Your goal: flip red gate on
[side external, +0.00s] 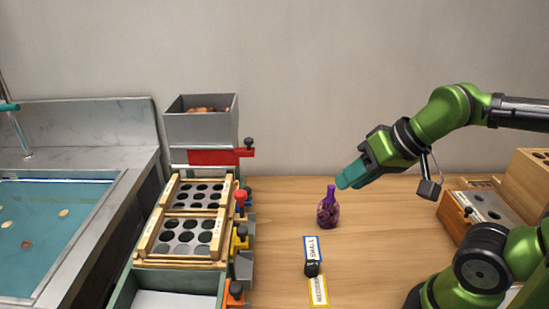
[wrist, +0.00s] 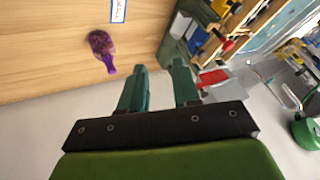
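The red gate (side external: 215,157) is a flat red plate under the grey hopper (side external: 201,128), with a black knob (side external: 249,143) at its right end. A red patch that looks like this gate also shows in the wrist view (wrist: 213,77), right of my fingers. My gripper (side external: 344,181) is in the air over the table, to the right of the gate and well apart from it. In the wrist view my gripper (wrist: 160,72) has its two teal fingers spread with nothing between them. The hopper holds brown chestnuts (side external: 203,110).
A wooden sorting rack (side external: 153,240) with red, yellow and orange side pieces lies below the hopper. A sink (side external: 60,225) is at left. Wooden boxes (side external: 468,217) stand at right.

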